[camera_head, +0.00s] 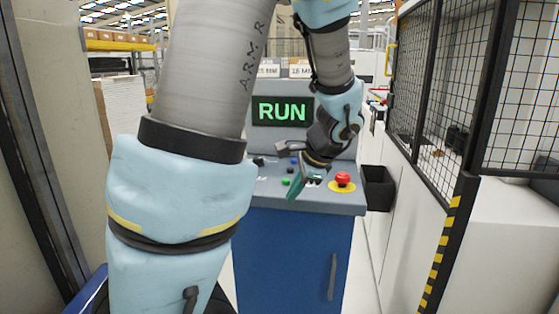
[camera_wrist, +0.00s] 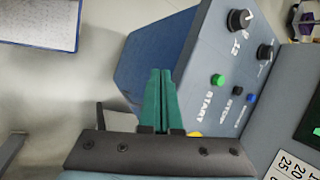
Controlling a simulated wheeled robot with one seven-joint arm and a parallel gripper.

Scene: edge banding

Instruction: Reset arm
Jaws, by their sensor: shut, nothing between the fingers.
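My arm crosses the head view from lower left to the top and comes down again to my gripper (camera_head: 296,190), which hangs over the front of the control console (camera_head: 262,206). The gripper's green fingers are shut and empty. In the wrist view the closed fingers (camera_wrist: 155,85) point up the picture, beside the console's edge. The console panel in the wrist view holds a green START button (camera_wrist: 218,80), a blue button (camera_wrist: 251,99) and black knobs (camera_wrist: 241,20). I cannot tell whether the fingertips touch the panel.
A red emergency button (camera_head: 343,179) on a yellow base stands right of my gripper. The console screen (camera_head: 283,111) reads RUN. A black bin (camera_head: 378,188) hangs at the console's right side. A black mesh fence (camera_head: 460,85) stands at the right. Stacked white boards (camera_head: 124,115) are at the left.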

